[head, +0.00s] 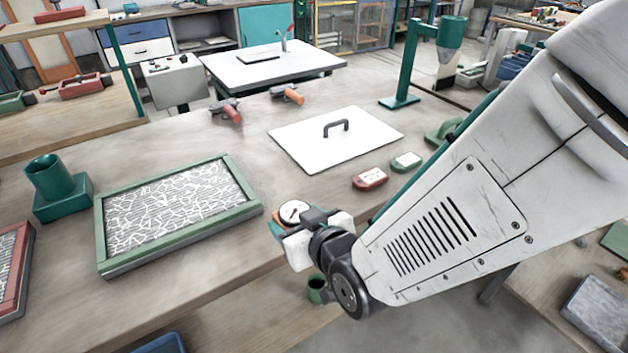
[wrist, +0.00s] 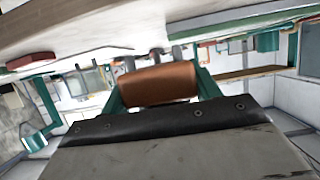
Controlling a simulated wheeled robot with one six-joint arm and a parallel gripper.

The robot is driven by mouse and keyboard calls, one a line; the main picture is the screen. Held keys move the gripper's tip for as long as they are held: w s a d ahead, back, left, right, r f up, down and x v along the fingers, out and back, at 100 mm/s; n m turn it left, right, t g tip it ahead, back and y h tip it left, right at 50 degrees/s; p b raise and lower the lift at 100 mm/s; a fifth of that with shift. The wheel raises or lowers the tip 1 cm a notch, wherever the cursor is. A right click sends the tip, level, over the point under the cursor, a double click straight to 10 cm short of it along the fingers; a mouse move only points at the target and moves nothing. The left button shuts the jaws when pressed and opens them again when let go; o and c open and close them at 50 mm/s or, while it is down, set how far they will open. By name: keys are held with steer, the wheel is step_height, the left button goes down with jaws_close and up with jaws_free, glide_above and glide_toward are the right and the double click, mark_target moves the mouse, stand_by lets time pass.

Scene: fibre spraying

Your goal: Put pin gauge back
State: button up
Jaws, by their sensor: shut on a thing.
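My gripper (head: 291,234) is shut on the pin gauge, which has a round white dial (head: 293,211) with a dark needle. It is held near the front edge of the workbench, to the right of the green-framed panel. In the wrist view, an orange-brown cylinder (wrist: 158,84) between teal side pieces shows close up, seemingly the gauge's grip. The fingers hide much of the gauge. I cannot tell which spot on the bench is its resting place.
A teal stand (head: 400,101) is farther back.

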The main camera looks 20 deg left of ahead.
glide_above(307, 197)
steer(key=shift+f, duration=0.7)
steer(key=shift+w+f, duration=0.1)
steer(key=shift+f, duration=1.65)
steer(key=o, duration=1.2)
steer(key=shift+f, duration=0.15)
steer(key=shift+r, duration=0.2)
steer(key=v, duration=1.2)
